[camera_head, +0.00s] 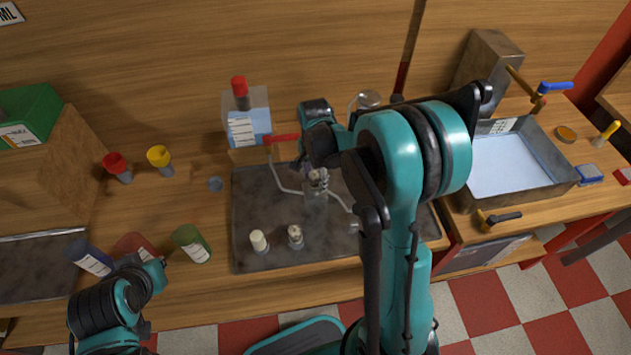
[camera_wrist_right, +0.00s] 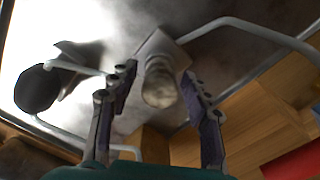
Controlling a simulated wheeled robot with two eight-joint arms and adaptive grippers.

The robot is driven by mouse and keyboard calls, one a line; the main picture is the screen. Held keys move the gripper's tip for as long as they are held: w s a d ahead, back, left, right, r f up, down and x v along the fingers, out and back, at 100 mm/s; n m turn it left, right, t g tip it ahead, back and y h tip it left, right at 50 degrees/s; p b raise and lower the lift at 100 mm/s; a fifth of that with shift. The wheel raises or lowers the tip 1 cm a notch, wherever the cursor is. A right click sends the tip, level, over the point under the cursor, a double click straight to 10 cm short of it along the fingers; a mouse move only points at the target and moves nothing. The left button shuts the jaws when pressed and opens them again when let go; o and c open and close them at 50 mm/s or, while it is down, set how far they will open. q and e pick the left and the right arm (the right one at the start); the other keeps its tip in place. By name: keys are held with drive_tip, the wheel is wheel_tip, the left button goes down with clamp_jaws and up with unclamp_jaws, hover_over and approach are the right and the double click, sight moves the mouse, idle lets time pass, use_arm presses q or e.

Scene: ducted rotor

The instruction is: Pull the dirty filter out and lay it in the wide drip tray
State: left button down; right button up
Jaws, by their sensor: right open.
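My right gripper (camera_head: 317,178) is over the middle of the wide dark tray (camera_head: 248,200), at the top of an upright grey housing (camera_head: 315,212). In the right wrist view my right gripper (camera_wrist_right: 158,80) is open, one finger on each side of a dirty, off-white rounded piece that looks like the filter (camera_wrist_right: 159,90). I see gaps between it and the fingers. Two small pale cylinders, one cream (camera_head: 259,241) and one duller (camera_head: 295,237), stand apart near the tray's front edge. My left arm shows at the lower left; its jaws cannot be made out.
A bottle with a red cap (camera_head: 240,100) stands behind the tray. A red-handled valve (camera_head: 283,139) and bent pipes are close to my right gripper. A green jar (camera_head: 191,243) lies left of the tray. A metal basin (camera_head: 500,200) stands at the right. The tray's left part is clear.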

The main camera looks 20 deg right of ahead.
drive_tip(key=shift+c, duration=0.3)
idle(0.5)
drive_tip(key=c, duration=1)
